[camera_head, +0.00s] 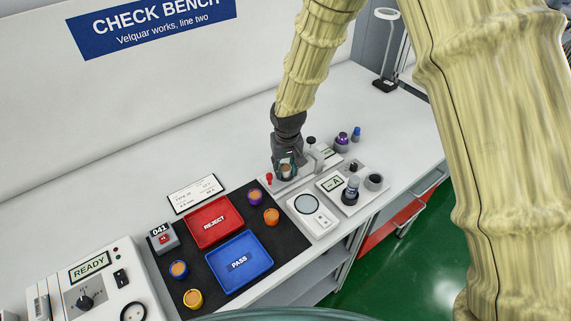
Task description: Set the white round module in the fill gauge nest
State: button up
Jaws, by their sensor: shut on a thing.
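My gripper (286,172) is shut on a small round module (286,168) with a brownish top; its side is mostly hidden by the fingers, so its white colour is hard to confirm. The gripper points down over a pale grey fixture (277,187) with a red knob and a black-knobbed post, which looks like the fill gauge. The nest is hidden behind the gripper and module. I cannot tell whether the module touches the nest or hangs just above it.
Right of the gripper stand a white device with a round plate (308,204), an "A" display unit (332,183) and small cylinders. To the left, a black mat holds a red REJECT tray (238,231), a blue PASS tray (266,252) and several coloured modules.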

jog(key=shift+s+f, duration=0.25)
jog(key=shift+f, duration=0.3)
jog(key=shift+s+f+b, duration=0.1)
jog(key=shift+s+b, duration=0.05)
jog(key=shift+b, duration=0.15)
jog(key=o, duration=0.8)
jog(key=shift+f, duration=0.25)
jog(key=shift+d, duration=0.1)
jog(key=shift+w+r, duration=0.25)
jog(key=shift+r, duration=0.85)
jog(key=r, duration=0.3)
jog(key=s+r+b, duration=0.1)
jog(key=r, duration=0.7)
jog(key=shift+s+d+r+b, duration=0.1)
jog(key=shift+s+r+b, duration=0.15)
jog(key=shift+b, duration=0.15)
